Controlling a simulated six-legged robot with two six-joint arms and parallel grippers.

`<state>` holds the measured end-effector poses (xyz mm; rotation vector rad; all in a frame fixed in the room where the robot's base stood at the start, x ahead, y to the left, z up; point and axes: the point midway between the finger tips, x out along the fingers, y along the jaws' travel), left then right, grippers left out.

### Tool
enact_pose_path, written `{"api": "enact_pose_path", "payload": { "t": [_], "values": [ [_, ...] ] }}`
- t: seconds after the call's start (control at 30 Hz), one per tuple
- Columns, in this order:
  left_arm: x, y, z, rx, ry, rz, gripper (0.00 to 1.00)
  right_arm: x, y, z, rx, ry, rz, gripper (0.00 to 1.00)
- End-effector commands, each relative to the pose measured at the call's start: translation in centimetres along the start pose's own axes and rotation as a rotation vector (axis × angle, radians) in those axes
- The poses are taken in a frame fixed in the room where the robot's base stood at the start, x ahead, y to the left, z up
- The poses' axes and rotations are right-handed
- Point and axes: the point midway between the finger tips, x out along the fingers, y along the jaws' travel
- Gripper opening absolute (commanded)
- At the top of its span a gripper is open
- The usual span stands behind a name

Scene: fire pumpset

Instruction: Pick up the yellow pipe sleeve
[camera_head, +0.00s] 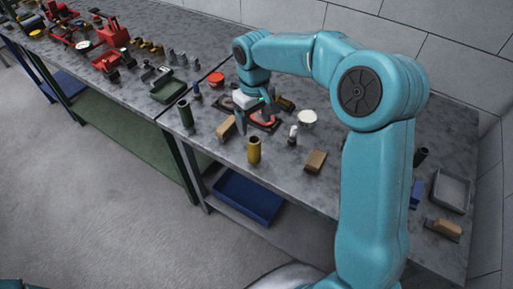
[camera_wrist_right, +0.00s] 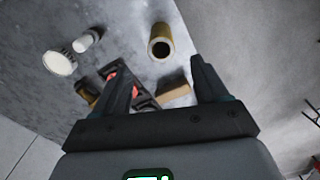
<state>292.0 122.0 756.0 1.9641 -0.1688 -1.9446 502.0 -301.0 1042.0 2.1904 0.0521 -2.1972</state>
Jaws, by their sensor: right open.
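The yellow pipe sleeve (camera_head: 254,150) stands upright near the front edge of the grey workbench (camera_head: 225,152) in the head view. In the right wrist view the yellow pipe sleeve (camera_wrist_right: 160,47) shows its dark open end, ahead of and between the fingers. My right gripper (camera_head: 255,115) is open and empty, above the bench and behind the sleeve. Its two dark fingers also show in the wrist view (camera_wrist_right: 165,75), apart from the sleeve. My left gripper is not in view.
A wooden block (camera_head: 226,129) lies beside the right gripper, and another (camera_head: 316,161) lies right of the sleeve. A white round piece (camera_head: 307,118) and a white cylinder (camera_head: 293,136) are close by. A dark green cylinder (camera_head: 185,114) stands left. A blue bin (camera_head: 247,197) sits below.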

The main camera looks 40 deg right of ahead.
Motion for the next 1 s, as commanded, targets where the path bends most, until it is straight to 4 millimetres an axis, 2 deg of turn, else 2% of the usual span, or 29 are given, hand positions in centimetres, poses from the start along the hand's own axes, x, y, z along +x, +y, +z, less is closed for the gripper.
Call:
{"api": "enact_pose_path", "payload": {
  "t": [0.1, 0.2, 0.47, 0.7, 0.83, 1.0],
  "values": [
    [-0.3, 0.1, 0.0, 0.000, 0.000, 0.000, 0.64, 2.9, -0.2, -0.1, -0.001, -0.005, -0.002, 0.73],
    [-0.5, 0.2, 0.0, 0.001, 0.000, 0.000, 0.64, 4.8, -0.2, -0.2, -0.001, -0.004, -0.001, 0.73],
    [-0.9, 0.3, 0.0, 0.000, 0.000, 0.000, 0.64, 7.1, -0.1, -0.1, 0.000, -0.002, -0.002, 0.73],
    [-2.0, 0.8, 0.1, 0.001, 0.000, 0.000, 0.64, 10.8, 0.0, 0.0, 0.000, -0.003, -0.002, 0.73],
    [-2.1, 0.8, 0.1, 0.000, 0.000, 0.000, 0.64, 11.8, 0.1, 0.1, 0.000, 0.000, -0.002, 0.73],
    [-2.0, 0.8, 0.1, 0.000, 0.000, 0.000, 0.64, 11.8, 0.1, 0.1, 0.000, 0.001, -0.002, 0.73]
  ]
}}
